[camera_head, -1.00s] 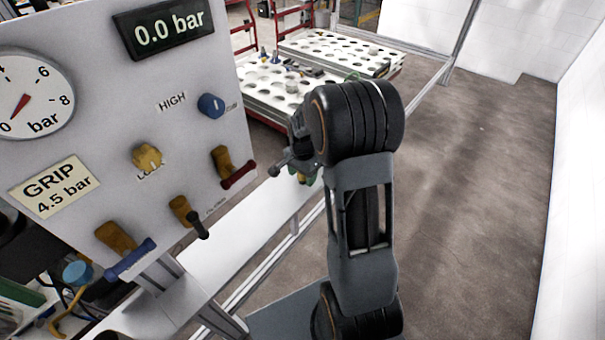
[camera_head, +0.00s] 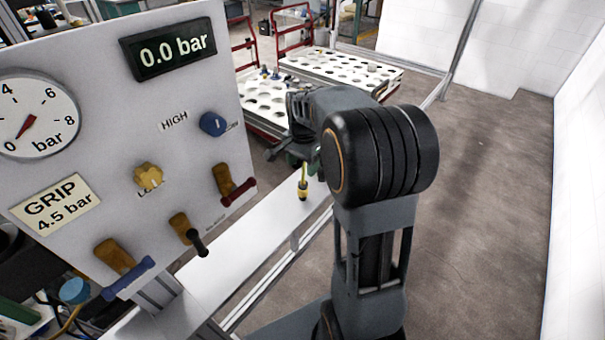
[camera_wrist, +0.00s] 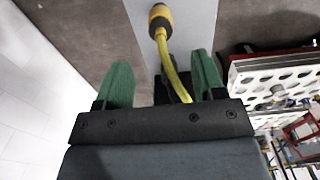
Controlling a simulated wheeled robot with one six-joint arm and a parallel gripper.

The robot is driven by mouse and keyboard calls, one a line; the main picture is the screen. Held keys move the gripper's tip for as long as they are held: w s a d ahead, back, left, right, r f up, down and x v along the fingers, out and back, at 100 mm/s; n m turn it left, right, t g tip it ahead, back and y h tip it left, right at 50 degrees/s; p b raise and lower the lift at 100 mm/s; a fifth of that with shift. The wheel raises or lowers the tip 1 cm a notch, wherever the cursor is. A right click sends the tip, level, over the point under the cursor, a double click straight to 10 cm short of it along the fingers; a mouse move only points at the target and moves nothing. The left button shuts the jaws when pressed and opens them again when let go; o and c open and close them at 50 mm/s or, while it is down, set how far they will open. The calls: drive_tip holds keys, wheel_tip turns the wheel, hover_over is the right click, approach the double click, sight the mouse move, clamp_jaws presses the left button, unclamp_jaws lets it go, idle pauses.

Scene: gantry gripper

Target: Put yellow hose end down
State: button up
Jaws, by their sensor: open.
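The yellow hose end (camera_head: 303,189) has a dark tip and hangs or stands just below my gripper (camera_head: 303,150), over the white ledge. I cannot tell from the head view whether it touches the ledge. In the wrist view the yellow connector (camera_wrist: 160,19) is ahead of the fingertips, over a light grey strip. Its yellow hose (camera_wrist: 175,75) runs back between the two green fingers of my gripper (camera_wrist: 162,75), nearer the right one. The fingers stand apart, with visible space around the hose. The far part of the hose is hidden behind my gripper body.
The white ledge (camera_head: 235,245) runs below the gauge panel (camera_head: 100,125), with its knobs and levers close on the left. White perforated trays on red-framed carts (camera_head: 340,75) stand behind. Open floor (camera_head: 490,200) lies right.

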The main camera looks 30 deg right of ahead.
drive_tip(key=s+a+r+n+t, duration=0.1)
drive_tip(key=s+a+n+t, duration=0.1)
drive_tip(key=s+a+n, duration=0.2)
drive_tip(key=s+a+r+n+t, duration=0.1)
drive_tip(key=s+a+r+n, duration=0.1)
drive_tip(key=s+a+n, duration=0.3)
drive_tip(key=s+n, duration=0.4)
drive_tip(key=s, duration=0.3)
drive_tip(key=shift+a+r+t, duration=0.15)
drive_tip(key=shift+a+t, duration=0.1)
drive_tip(key=shift+t, duration=0.15)
drive_tip(key=shift+c, duration=0.4)
